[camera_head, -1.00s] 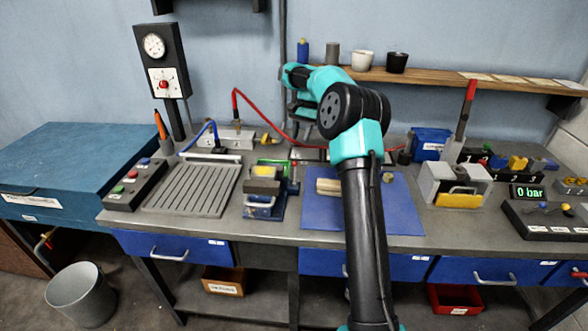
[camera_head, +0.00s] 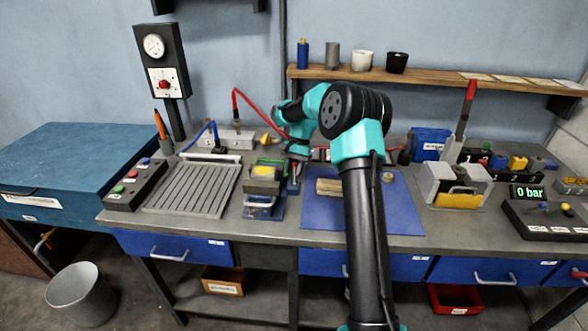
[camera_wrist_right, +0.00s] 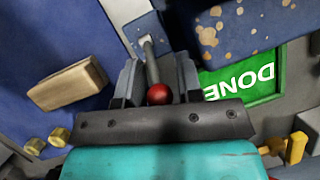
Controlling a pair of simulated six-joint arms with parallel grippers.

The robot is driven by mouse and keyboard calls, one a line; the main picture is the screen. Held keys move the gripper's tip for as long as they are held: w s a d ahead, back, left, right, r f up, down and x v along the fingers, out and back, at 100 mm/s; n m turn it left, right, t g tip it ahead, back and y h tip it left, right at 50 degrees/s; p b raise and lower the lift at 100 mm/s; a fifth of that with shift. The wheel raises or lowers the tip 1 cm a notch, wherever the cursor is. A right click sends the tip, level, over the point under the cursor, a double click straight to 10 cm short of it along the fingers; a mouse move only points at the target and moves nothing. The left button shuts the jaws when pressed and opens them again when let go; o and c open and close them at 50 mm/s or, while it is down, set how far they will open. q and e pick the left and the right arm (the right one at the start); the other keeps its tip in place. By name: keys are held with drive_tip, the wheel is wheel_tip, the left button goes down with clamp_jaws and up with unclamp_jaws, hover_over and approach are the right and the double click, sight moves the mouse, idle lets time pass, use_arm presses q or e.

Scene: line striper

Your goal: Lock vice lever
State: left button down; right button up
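The blue vice (camera_head: 262,202) stands on the bench left of the blue mat. Its lever (camera_wrist_right: 149,60), a grey rod with a red ball end, rises from a blue bracket in the right wrist view. My right gripper (camera_wrist_right: 157,82) is open, with one finger on each side of the lever and its red ball, and gaps showing between rod and fingers. In the head view my right gripper (camera_head: 298,154) is low over the bench at the vice's right side. Part of the vice (camera_wrist_right: 245,25) shows as a worn blue block. My left gripper is not in view.
A wooden block (camera_head: 329,187) lies on the blue mat (camera_head: 380,215) to the right. A green DONE tray (camera_wrist_right: 245,87) lies close behind the vice. A ribbed grey plate (camera_head: 195,190) is to the left. A red hose (camera_head: 250,112) arches behind.

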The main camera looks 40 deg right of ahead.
clamp_jaws()
drive_tip(key=shift+r, duration=0.1)
idle(0.4)
drive_tip(key=shift+s+a+r+t+h, duration=0.15)
drive_tip(key=shift+s+a+t+h, duration=0.1)
drive_tip(key=shift+t+h, duration=0.25)
drive_tip(key=shift+s+a+r+t+h, duration=0.15)
drive_tip(key=shift+a+t+h, duration=0.05)
drive_tip(key=shift+t+h, duration=0.25)
drive_tip(key=shift+s+a+r+n+t+h, duration=0.15)
drive_tip(key=shift+s+a+t+h, duration=0.1)
drive_tip(key=shift+t+h, duration=0.3)
drive_tip(key=shift+s+a+f+n+t+h, duration=0.15)
drive_tip(key=shift+a+t+h, duration=0.1)
drive_tip(key=shift+t+h, duration=0.25)
drive_tip(key=shift+r, duration=0.1)
unclamp_jaws()
